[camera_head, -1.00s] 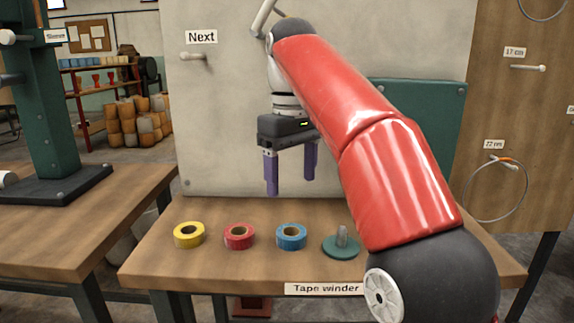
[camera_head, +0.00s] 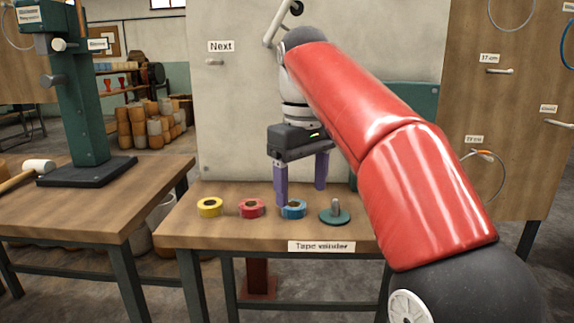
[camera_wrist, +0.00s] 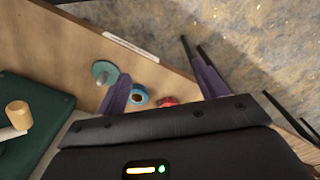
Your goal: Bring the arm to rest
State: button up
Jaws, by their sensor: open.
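My gripper (camera_head: 301,190) hangs from the raised red arm, its two purple fingers pointing down and apart. It is open with nothing between the fingers. In the head view it appears in front of the back panel, with one fingertip overlapping the blue tape roll (camera_head: 292,209); I cannot tell a touch from this view.
A wooden bench (camera_head: 222,236) holds a yellow roll (camera_head: 209,207), a red roll (camera_head: 251,208) and a green tape winder (camera_head: 335,213). A green press (camera_head: 75,110) and a mallet (camera_head: 35,167) are on the left bench. A pegboard with cables (camera_head: 505,125) stands at right.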

jog(key=s+d+f+m+t, duration=0.1)
jog(key=s+d+f+m, duration=0.1)
jog(key=s+d+f, duration=0.2)
jog(key=s+d+f+m+t, duration=0.2)
jog(key=s+d+f+m, duration=0.1)
jog(key=s+f, duration=0.6)
jog(key=s+d+f+m+t, duration=0.2)
jog(key=s+d+f, duration=0.4)
jog(key=f, duration=0.3)
jog(key=shift+s+m, duration=0.2)
jog(key=shift+m, duration=0.3)
jog(key=shift+f, duration=0.1)
